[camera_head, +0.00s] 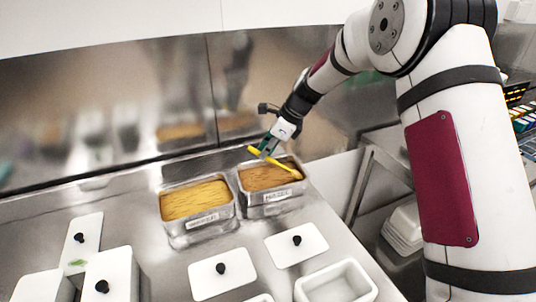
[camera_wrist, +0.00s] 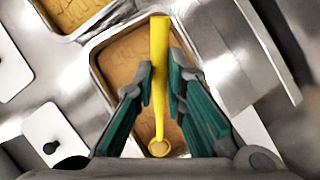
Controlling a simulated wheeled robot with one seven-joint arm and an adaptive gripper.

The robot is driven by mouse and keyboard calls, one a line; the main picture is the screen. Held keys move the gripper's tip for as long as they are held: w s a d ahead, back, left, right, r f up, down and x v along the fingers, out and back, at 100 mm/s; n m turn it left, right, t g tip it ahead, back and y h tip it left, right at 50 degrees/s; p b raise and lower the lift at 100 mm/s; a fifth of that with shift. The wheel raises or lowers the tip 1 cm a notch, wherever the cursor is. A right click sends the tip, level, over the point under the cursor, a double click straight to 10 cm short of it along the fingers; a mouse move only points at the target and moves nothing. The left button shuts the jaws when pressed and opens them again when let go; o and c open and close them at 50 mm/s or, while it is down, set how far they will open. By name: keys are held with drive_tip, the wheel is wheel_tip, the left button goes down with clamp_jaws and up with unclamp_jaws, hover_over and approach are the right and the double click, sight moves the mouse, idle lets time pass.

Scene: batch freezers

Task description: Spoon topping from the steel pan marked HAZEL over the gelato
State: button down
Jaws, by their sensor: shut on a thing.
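The steel pan marked HAZEL (camera_head: 272,200) stands on the counter, holding a flat brown topping (camera_head: 265,178). My gripper (camera_head: 266,152) is over this pan, shut on a yellow spoon (camera_head: 284,168). The spoon lies tilted across the pan, its lower right end near the topping; I cannot tell whether it touches. In the wrist view the spoon (camera_wrist: 160,45) runs between the two green fingers (camera_wrist: 160,75), with a small round end (camera_wrist: 159,149) that looks tan inside; whether that is topping is unclear. No gelato can be made out for certain.
A second steel pan (camera_head: 198,219) with yellow topping stands close on the left, its label unreadable. White lids with black knobs (camera_head: 221,282) (camera_head: 296,252) lie in front. A white tub (camera_head: 335,285) looks empty. White lidded containers (camera_head: 112,272) stand lower left. A steel wall rises behind.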

sight(249, 146)
drive_tip(key=shift+a+r, duration=0.25)
drive_tip(key=shift+r, duration=0.4)
drive_tip(key=shift+a+r, duration=0.2)
drive_tip(key=shift+r, duration=0.45)
drive_tip(key=shift+w+a+r, duration=0.1)
drive_tip(key=shift+a, duration=0.2)
drive_tip(key=shift+w+a+g+h+b, duration=0.2)
drive_tip(key=shift+a+h+b, duration=0.2)
drive_tip(key=shift+a+h, duration=0.45)
drive_tip(key=shift+w+a+g+h+b, duration=0.2)
drive_tip(key=shift+a+h+b, duration=0.2)
drive_tip(key=shift+a+h, duration=0.4)
drive_tip(key=shift+r+h, duration=0.15)
drive_tip(key=shift+h, duration=0.2)
drive_tip(key=shift+s+a, duration=0.1)
